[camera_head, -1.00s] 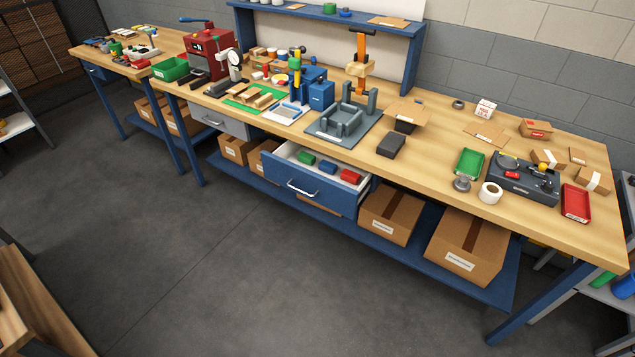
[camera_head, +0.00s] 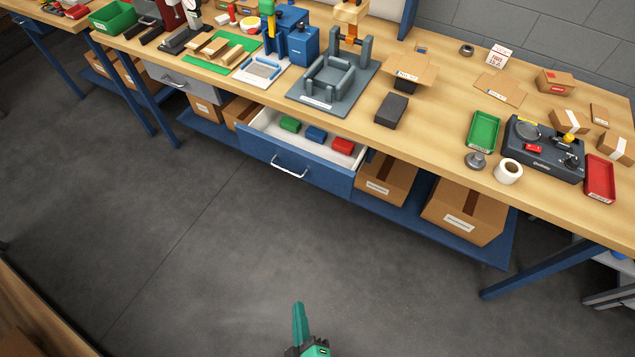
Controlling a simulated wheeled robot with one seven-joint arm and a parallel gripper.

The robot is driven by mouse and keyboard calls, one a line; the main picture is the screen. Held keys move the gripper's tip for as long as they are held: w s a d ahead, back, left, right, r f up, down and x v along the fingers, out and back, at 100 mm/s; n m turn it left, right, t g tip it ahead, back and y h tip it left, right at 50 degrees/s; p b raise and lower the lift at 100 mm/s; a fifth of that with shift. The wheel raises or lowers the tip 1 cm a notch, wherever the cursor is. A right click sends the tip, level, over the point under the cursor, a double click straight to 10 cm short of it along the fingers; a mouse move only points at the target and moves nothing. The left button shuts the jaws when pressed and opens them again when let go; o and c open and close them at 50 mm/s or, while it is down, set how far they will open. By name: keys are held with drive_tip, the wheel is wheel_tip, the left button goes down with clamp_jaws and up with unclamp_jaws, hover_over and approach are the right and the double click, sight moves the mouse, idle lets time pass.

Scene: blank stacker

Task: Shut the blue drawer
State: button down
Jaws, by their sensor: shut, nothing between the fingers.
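The blue drawer (camera_head: 325,177) under the workbench stands pulled out, with a silver bar handle (camera_head: 290,171) on its front. Inside its white tray lie a green block (camera_head: 290,124), a blue block (camera_head: 316,134) and a red block (camera_head: 343,146). My gripper (camera_head: 299,308) shows at the bottom middle of the view, above the floor and well in front of the drawer, apart from it. Its green fingers are together with nothing between them.
A grey drawer (camera_head: 172,84) left of the blue one is closed. Cardboard boxes (camera_head: 465,210) stand on the blue lower shelf (camera_head: 400,215). Tools and trays crowd the wooden benchtop (camera_head: 430,150). The grey floor (camera_head: 230,240) before the drawer is clear.

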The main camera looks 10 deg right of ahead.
drive_tip(key=w+f+n+h, duration=0.1)
drive_tip(key=w+f+n, duration=0.4)
drive_tip(key=f, duration=0.1)
drive_tip(key=n+t+h, duration=0.2)
drive_tip(key=n+h, duration=0.8)
drive_tip(key=n, duration=0.4)
approach(323, 178)
drive_tip(key=x, duration=0.6)
drive_tip(key=shift+w+d, duration=0.2)
